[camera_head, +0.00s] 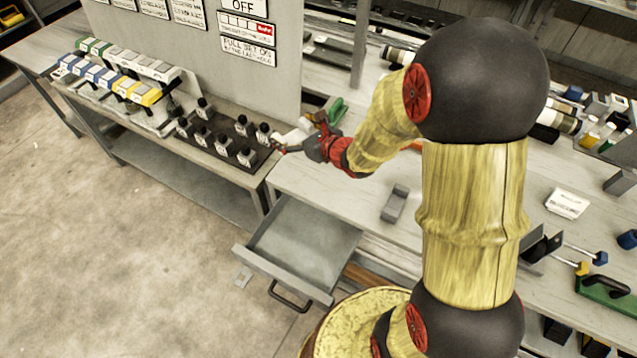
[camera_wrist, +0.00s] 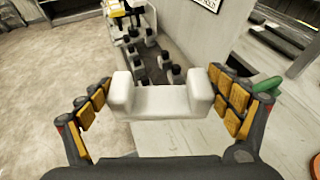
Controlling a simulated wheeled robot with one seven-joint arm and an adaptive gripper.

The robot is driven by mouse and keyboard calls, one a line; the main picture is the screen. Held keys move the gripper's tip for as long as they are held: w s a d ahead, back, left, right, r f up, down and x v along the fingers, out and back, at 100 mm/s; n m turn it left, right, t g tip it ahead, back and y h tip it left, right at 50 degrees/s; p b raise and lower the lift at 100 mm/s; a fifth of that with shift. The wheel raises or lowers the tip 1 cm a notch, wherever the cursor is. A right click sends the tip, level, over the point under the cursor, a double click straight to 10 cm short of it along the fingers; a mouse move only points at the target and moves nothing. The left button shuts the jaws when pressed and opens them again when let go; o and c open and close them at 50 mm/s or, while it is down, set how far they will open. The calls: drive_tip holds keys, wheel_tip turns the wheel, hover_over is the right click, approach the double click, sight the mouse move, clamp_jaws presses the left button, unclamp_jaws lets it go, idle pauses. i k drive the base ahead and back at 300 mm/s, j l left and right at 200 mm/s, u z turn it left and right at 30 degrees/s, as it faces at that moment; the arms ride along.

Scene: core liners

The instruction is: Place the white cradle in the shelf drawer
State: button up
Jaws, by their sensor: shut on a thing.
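The white cradle (camera_wrist: 160,103), a U-shaped block with two raised ends, sits between the fingers in the wrist view. My gripper (camera_wrist: 162,88) is shut on it, with the padded fingers at its left and right ends. In the head view my gripper (camera_head: 298,142) is over the far left end of the long bench, and the cradle (camera_head: 304,125) shows only as a small pale patch, partly hidden. The shelf drawer (camera_head: 301,243) is pulled open below the bench front. It looks empty, and my gripper is above and beyond it, apart from it.
A grey cradle-like block (camera_head: 395,204) lies on the bench (camera_head: 345,190). A dark tray (camera_head: 213,143) of several black-capped bottles is left of my gripper. A green object (camera_head: 337,110) lies behind it. A sign panel (camera_head: 200,50) stands at the back.

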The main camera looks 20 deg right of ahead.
sight(305, 230)
drive_tip(key=k+j+z, duration=0.1)
drive_tip(key=j, duration=0.25)
drive_tip(key=k+j+z, duration=0.1)
drive_tip(key=j, duration=0.3)
drive_tip(key=k+j+z, duration=0.1)
drive_tip(key=k+j, duration=0.15)
drive_tip(key=i+j+z, duration=0.1)
drive_tip(key=j, duration=0.3)
drive_tip(key=i+j+z, duration=0.1)
drive_tip(key=j, duration=0.3)
drive_tip(key=i+j+z, duration=0.1)
drive_tip(key=j, duration=0.35)
drive_tip(key=i+j+z, duration=0.1)
drive_tip(key=i+j, duration=0.05)
